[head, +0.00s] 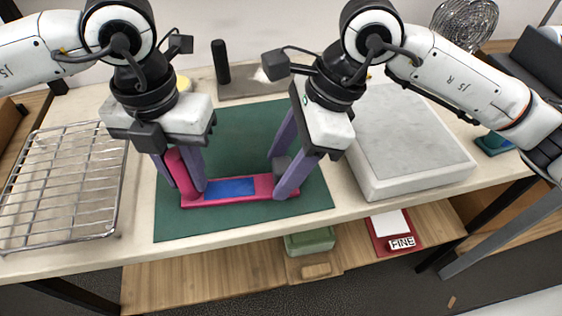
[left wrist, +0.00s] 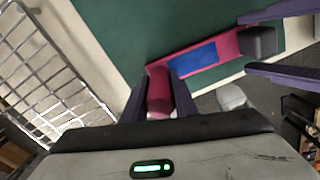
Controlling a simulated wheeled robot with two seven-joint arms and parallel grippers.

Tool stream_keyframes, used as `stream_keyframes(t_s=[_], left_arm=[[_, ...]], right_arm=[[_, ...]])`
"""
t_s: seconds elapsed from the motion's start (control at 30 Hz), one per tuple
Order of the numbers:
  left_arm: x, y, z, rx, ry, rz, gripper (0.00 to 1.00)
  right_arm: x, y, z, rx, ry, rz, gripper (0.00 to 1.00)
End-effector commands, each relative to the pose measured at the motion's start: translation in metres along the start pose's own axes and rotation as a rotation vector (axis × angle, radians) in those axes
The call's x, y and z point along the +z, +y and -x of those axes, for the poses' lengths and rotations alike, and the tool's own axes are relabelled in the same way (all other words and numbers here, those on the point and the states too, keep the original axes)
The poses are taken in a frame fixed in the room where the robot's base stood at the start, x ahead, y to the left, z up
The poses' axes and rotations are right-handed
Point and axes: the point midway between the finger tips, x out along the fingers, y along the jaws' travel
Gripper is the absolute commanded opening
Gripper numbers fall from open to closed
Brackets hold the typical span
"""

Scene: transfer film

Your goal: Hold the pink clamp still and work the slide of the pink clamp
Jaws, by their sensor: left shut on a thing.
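The pink clamp (head: 263,185) lies on the green mat, a long bar with a blue strip (head: 230,188) along its middle. A thick rounded pink post (head: 178,165) rises at its left end. My left gripper (head: 190,185) is shut on this post, which shows between its fingers in the left wrist view (left wrist: 158,95). The slide, a dark grey block (left wrist: 258,42), sits at the bar's right end; in the head view (head: 282,164) it is partly hidden. My right gripper (head: 279,174) is open, its fingers on either side of the slide with narrow gaps.
A green mat (head: 240,130) lies under the clamp. A wire rack (head: 65,190) is at the left, a pale grey slab (head: 410,140) at the right. A black cylinder (head: 220,62) stands behind. A lower shelf holds a green box (head: 310,241) and a red item marked FINE (head: 382,236).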

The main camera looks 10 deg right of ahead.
Motion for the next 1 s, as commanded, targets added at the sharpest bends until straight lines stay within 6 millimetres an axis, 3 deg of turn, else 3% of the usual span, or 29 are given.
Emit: stream_keyframes(t_s=[0.37, 0.8, 1.0], left_arm=[[0.000, -0.001, 0.001, -0.001, -0.001, -0.001, 0.00], [0.000, -0.001, 0.001, -0.002, -0.001, -0.001, 0.00], [0.000, -0.001, 0.001, -0.002, -0.002, -0.001, 0.00]], right_arm=[[0.000, -0.001, 0.010, -0.002, 0.000, 0.001, 0.50], [0.000, -0.001, 0.096, -0.003, 0.000, 0.000, 0.50], [0.000, -0.001, 0.117, -0.001, 0.000, -0.001, 0.50]])
